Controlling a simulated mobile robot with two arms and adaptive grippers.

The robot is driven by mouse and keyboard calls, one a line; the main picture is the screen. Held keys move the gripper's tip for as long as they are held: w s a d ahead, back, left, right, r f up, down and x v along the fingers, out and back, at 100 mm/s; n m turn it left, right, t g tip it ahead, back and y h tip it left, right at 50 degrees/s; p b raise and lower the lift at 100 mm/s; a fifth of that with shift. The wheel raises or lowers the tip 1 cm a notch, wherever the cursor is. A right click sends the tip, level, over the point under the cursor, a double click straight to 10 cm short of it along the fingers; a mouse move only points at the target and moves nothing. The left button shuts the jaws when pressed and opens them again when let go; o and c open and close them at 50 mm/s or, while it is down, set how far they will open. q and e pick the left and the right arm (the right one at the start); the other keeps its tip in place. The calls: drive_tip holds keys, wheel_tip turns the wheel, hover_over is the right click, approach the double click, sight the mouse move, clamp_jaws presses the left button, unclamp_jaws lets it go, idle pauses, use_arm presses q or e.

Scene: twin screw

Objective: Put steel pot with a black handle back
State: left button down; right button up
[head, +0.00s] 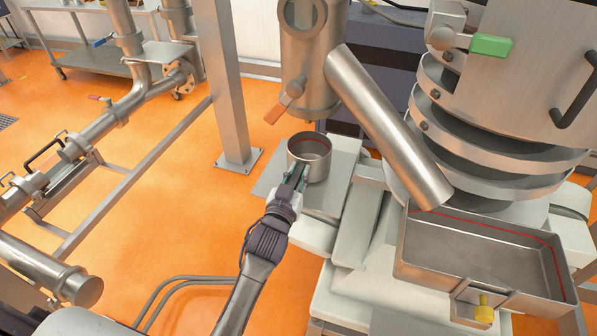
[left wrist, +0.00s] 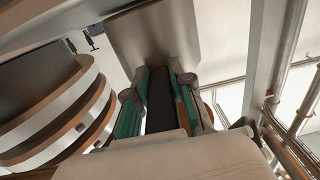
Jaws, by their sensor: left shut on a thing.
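The steel pot (head: 318,166), an open cylinder with a red line inside its rim, appears upright at or just above a pale metal platform (head: 345,165). I cannot tell whether its base touches. My left gripper (head: 297,178) is on the near side of the pot and shut on its handle. In the left wrist view, the fingers (left wrist: 160,95) with green sides close around the black handle (left wrist: 160,102), and the steel pot wall (left wrist: 155,35) is just beyond. The handle is mostly hidden by the fingers in the head view. My right gripper is not in view.
A rectangular steel tray (head: 480,255) is at the right. A steel post (head: 225,80) stands left. Open orange floor (head: 170,220) lies left of the platform.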

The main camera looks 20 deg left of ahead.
use_arm(q)
drive_tip(key=shift+f, duration=0.1)
drive_tip(key=c, duration=1.1)
unclamp_jaws()
drive_tip(key=shift+f, duration=0.15)
drive_tip(key=shift+o, duration=0.4)
